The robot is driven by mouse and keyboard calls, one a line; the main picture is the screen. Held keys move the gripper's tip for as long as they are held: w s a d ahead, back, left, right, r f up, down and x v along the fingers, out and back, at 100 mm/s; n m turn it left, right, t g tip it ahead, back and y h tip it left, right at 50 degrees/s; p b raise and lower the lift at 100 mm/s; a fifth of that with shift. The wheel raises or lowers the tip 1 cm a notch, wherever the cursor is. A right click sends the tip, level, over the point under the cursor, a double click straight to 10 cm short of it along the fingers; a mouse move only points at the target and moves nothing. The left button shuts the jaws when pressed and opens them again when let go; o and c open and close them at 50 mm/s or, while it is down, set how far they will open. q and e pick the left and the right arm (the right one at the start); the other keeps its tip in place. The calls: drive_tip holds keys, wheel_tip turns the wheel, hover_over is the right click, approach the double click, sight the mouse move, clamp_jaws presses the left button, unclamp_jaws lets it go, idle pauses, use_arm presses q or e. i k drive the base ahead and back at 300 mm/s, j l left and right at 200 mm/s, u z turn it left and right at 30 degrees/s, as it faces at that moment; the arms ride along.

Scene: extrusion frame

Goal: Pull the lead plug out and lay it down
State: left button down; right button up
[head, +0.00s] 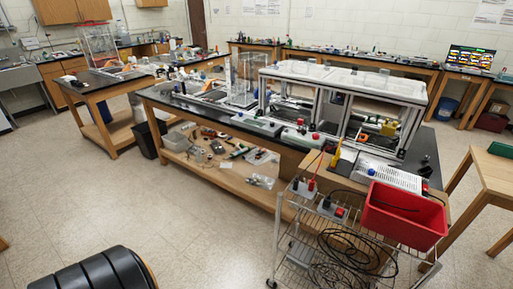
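A wire cart (283,222) stands at the lower right. Two small grey boxes with red parts on top, one at the left (304,188) and one at the right (331,208), sit on its upper level. A thin red lead (318,166) rises from the left box's red part, which looks like a plug, but it is too small to tell for sure. Black cables (345,250) lie coiled lower in the cart. Neither of my grippers is in view.
A red bin (403,217) stands at the cart's right, beside a white vented unit (392,176). Behind is a long bench with an aluminium extrusion frame (345,82). A wooden table (490,172) is at the right. The floor (190,225) left of the cart is clear.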

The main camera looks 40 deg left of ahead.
sight(333, 164)
drive_tip(key=u, duration=0.55)
drive_tip(key=i+j+z, duration=0.1)
drive_tip(key=z, duration=0.4)
drive_tip(key=j+z, duration=0.2)
drive_tip(key=z, duration=0.25)
drive_tip(key=j+z, duration=0.2)
drive_tip(key=z, duration=0.3)
drive_tip(key=j+z, duration=0.25)
drive_tip(key=z, duration=0.2)
drive_tip(key=j+z, duration=0.1)
drive_tip(key=j, duration=0.35)
drive_tip(key=k+j+z, duration=0.15)
drive_tip(key=j, duration=0.3)
drive_tip(key=k+j+z, duration=0.1)
drive_tip(key=j, duration=0.3)
drive_tip(key=k+j+z, duration=0.1)
drive_tip(key=j, duration=0.35)
drive_tip(key=k+j+z, duration=0.15)
drive_tip(key=j, duration=0.25)
drive_tip(key=k+j+z, duration=0.1)
drive_tip(key=j, duration=0.3)
drive_tip(key=k+j+z, duration=0.1)
drive_tip(key=k+j, duration=0.15)
drive_tip(key=j, duration=0.15)
